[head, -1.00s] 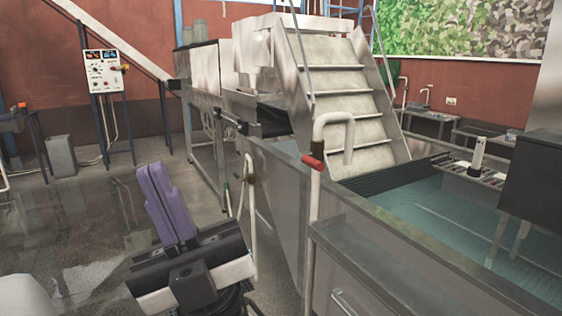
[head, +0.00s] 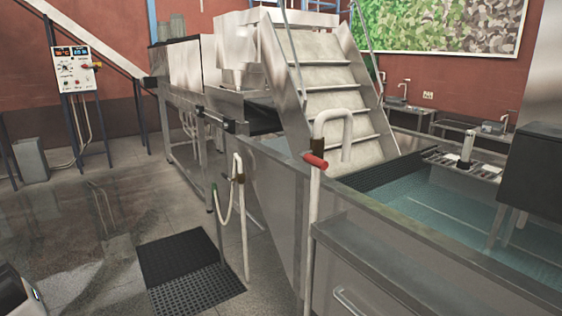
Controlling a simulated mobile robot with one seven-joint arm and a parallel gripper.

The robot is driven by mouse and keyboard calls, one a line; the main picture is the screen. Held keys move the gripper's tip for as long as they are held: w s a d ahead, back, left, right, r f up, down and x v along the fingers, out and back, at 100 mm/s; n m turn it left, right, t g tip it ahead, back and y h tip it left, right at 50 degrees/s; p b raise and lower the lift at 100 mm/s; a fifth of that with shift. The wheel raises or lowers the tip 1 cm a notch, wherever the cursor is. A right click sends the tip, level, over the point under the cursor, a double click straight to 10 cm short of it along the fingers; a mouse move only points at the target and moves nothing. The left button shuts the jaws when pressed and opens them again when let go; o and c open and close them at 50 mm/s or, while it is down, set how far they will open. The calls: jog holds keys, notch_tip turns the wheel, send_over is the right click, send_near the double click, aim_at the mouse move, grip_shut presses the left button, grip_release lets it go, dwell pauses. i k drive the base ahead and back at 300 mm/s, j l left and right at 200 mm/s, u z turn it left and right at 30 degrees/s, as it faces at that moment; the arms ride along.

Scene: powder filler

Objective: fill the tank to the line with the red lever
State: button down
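The red lever (head: 315,159) sits on the side of a white upright pipe (head: 313,215) at the near wall of the tank. The pipe's top bends over and its open end points down on the tank side. The metal tank (head: 400,240) spans the right half and holds blue-green water (head: 410,195). A pale line (head: 455,218) shows across the water area; I cannot tell whether it is a fill mark. No flow from the pipe is visible. A small piece of my own arm shows at the bottom left corner; my gripper is not in view.
Metal steps (head: 330,95) rise behind the pipe. A black mat (head: 190,270) lies on the floor left of the tank, near a thin white pipe with a hose (head: 242,200). A control panel (head: 77,69) stands at the far left. The wet-looking floor on the left is mostly clear.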

aim_at(318, 163)
jog(key=z, duration=2.5)
jog(key=k+j+u, duration=0.1)
jog(key=j+u, duration=0.2)
jog(key=u, duration=0.2)
jog(key=j+u, duration=0.3)
jog(key=u, duration=0.15)
jog(key=j, duration=0.75)
